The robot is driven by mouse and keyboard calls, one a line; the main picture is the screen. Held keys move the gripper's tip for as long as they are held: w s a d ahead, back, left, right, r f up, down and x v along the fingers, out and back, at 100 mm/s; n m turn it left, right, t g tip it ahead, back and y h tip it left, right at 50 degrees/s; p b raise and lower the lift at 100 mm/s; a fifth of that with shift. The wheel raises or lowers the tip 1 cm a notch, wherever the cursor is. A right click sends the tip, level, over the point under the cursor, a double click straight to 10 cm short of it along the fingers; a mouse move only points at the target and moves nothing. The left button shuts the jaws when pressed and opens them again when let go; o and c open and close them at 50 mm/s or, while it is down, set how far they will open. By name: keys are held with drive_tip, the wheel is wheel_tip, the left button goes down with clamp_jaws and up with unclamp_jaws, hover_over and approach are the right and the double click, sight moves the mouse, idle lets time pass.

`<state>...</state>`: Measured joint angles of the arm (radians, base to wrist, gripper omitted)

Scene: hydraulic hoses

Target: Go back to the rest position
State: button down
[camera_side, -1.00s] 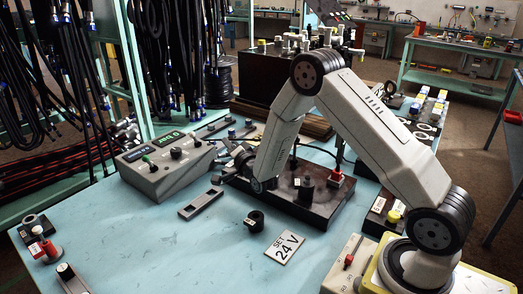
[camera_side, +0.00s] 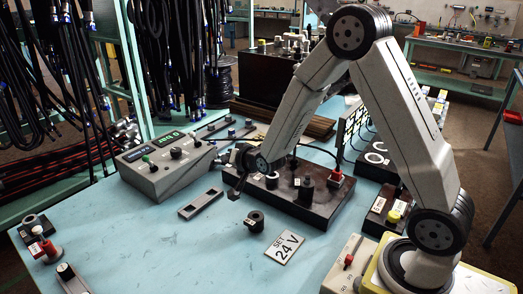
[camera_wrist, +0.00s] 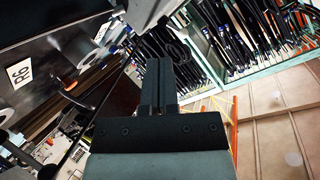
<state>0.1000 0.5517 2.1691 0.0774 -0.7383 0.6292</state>
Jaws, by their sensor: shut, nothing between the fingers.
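My gripper (camera_side: 236,192) is in the side view, above the work table at the left end of the dark block with knobs. A grey control box (camera_side: 166,163) with knobs and a green-lit display stands just left of the gripper.
The dark block (camera_side: 318,207) with black knobs and a red button lies under my forearm. A black ring (camera_side: 255,221), a "SET 24 V" card (camera_side: 284,247) and a grey slotted bar (camera_side: 200,203) lie in front. Hoses (camera_side: 180,50) hang behind left. The front table is mostly clear.

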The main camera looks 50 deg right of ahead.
drive_tip(key=s+a+n+g+y, duration=0.1)
drive_tip(key=s+a+n+g, duration=0.2)
drive_tip(key=s, duration=0.8)
drive_tip(key=s+a+n+g+y, duration=0.1)
drive_tip(key=s+a+n+g, duration=0.2)
drive_tip(key=s, duration=0.9)
drive_tip(key=f+n+g, duration=0.1)
drive_tip(key=n+g, duration=0.2)
drive_tip(key=g, duration=0.1)
drive_tip(key=shift+s, duration=0.2)
